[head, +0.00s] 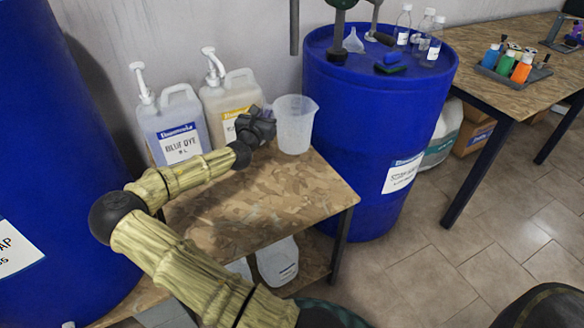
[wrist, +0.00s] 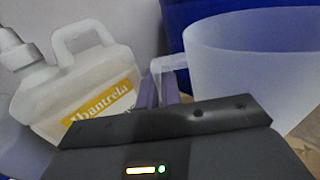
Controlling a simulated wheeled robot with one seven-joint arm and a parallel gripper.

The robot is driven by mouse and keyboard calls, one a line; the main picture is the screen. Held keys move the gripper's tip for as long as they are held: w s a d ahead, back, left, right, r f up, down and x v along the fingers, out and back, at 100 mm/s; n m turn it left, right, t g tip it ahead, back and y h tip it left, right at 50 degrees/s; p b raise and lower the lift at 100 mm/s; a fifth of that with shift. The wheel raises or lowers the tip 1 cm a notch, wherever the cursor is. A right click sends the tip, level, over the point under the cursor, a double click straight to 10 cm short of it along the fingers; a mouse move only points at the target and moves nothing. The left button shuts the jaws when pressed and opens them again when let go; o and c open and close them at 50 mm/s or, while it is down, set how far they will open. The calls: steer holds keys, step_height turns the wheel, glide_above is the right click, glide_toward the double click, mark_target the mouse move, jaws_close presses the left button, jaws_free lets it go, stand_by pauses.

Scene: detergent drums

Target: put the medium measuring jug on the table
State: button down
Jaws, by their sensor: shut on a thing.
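The measuring jug (head: 294,124) is translucent white and stands upright at the right back of the small wood-topped table (head: 262,205). I cannot tell whether its base touches the tabletop. My gripper (head: 268,124) is at the jug's left side, where the handle is hidden in the head view. In the wrist view the jug (wrist: 255,85) fills the right side, and the purple-grey fingers of my gripper (wrist: 166,88) are shut on its handle.
A blue dye jug (head: 176,122) and a yellow-labelled pump jug (head: 228,98) stand left of the measuring jug. A blue drum (head: 375,125) with bottles on top is close at the right. The small table's front is clear. Another table (head: 505,50) holds a bottle tray.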

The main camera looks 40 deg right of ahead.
steer(key=shift+f, duration=0.1)
steer(key=shift+f+b, duration=0.65)
steer(key=shift+f, duration=1.75)
steer(key=shift+f+b, duration=0.65)
steer(key=shift+f, duration=1.85)
steer(key=shift+f, duration=0.1)
steer(key=c, duration=1.6)
jaws_free()
